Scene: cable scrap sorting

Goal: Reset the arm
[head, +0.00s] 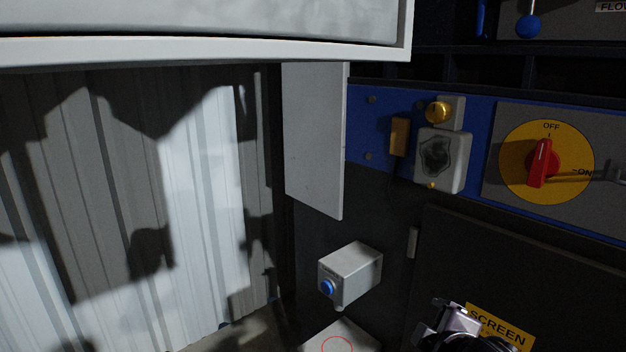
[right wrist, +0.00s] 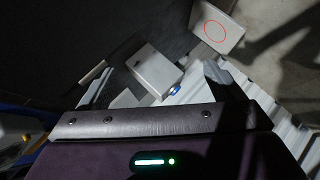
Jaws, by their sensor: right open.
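My right gripper (head: 458,325) shows at the bottom edge of the head view, in front of the dark panel and partly over the yellow SCREEN label (head: 497,325). It is open, and I see nothing held in it. Most of my right arm is cut off below the frame. The right wrist view shows no fingertips clearly. My left gripper is in neither view.
A grey box with a blue button (head: 350,272) juts out left of my right gripper; it also shows in the right wrist view (right wrist: 153,70). Above are a red rotary switch (head: 541,163) on a yellow disc and a grey latch box (head: 442,160). A corrugated wall (head: 190,200) stands left.

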